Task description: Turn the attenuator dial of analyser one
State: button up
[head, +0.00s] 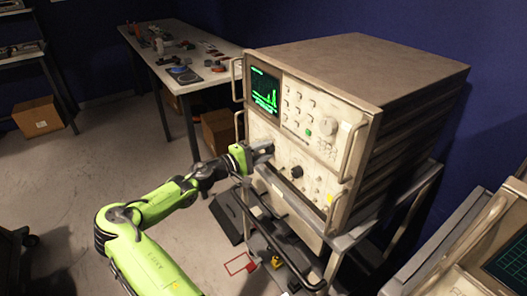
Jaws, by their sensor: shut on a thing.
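The analyser (355,68) is a large beige instrument on a cart, with a lit green trace on its screen (264,92). My gripper (264,150) reaches in from the left to the left side of its lower front panel, below the screen. It is shut on a dial there, which the fingers hide; no marking on it can be read. A black knob (297,172) shows to the right on the same panel, apart from my gripper.
The cart's dark front rail (275,232) runs below my gripper. Metal handles (351,150) stick out from the analyser's front. Another instrument (490,245) stands at the lower right. A cluttered white table (150,62) is behind.

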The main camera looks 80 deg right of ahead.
jog(key=o, duration=1)
jog(key=shift+o, duration=0.2)
jog(key=p+v, duration=0.2)
jog(key=v, duration=1.3)
jog(key=shift+w+a+p, duration=0.3)
jog(key=shift+p, duration=0.05)
